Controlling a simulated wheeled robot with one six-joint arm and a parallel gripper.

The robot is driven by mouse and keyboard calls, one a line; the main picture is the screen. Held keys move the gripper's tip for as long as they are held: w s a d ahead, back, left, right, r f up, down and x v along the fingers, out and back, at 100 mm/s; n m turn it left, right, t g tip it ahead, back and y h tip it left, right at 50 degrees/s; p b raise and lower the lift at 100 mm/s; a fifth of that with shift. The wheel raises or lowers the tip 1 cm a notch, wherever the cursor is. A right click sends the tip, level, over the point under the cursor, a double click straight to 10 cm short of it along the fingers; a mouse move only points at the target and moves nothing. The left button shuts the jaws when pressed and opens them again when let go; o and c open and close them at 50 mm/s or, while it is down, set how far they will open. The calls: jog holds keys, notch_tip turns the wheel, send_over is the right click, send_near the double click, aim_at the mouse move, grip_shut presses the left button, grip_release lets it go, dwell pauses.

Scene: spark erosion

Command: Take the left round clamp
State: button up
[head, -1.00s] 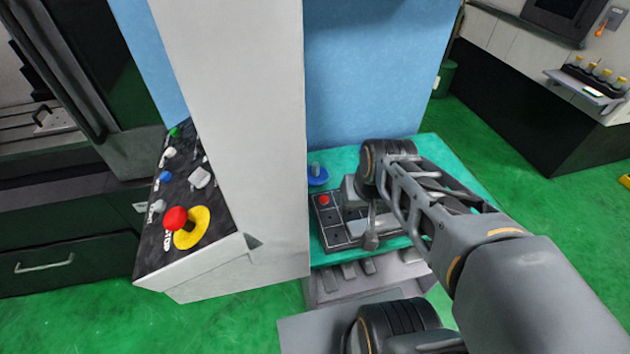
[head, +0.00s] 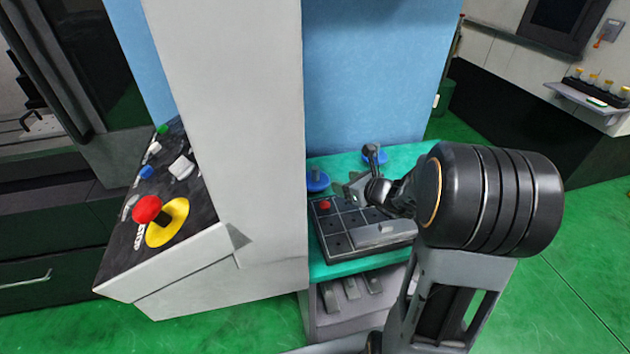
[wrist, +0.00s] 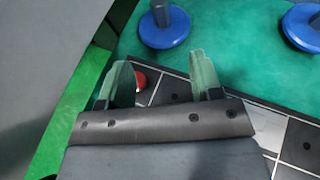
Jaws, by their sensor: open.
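The left round clamp (head: 317,181) has a blue round base and a short grey post, and stands on the teal table top near the white column. It also shows in the wrist view (wrist: 163,30) at the top, beyond my fingertips. A second blue round clamp (head: 375,157) stands to its right, partly hidden in the head view; in the wrist view (wrist: 303,27) the frame edge cuts it. My gripper (wrist: 163,78) is open and empty, with its two pale fingers apart. It hovers near the grid tray's back edge, short of the left clamp and not touching it.
A dark grid tray (head: 341,242) with a red round piece (head: 325,205) and a grey block (head: 380,233) lies in front of the clamps. The white column (head: 235,120) and control panel with a red button (head: 147,209) stand left. A blue wall (head: 370,80) rises behind.

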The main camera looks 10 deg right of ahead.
aim_at(318, 174)
jog(key=x, duration=0.8)
jog(key=shift+f, duration=0.15)
jog(key=shift+p+x, duration=0.3)
jog(key=shift+x, duration=2.2)
jog(key=shift+d+f, duration=0.1)
jog(key=shift+c, duration=0.3)
grip_shut()
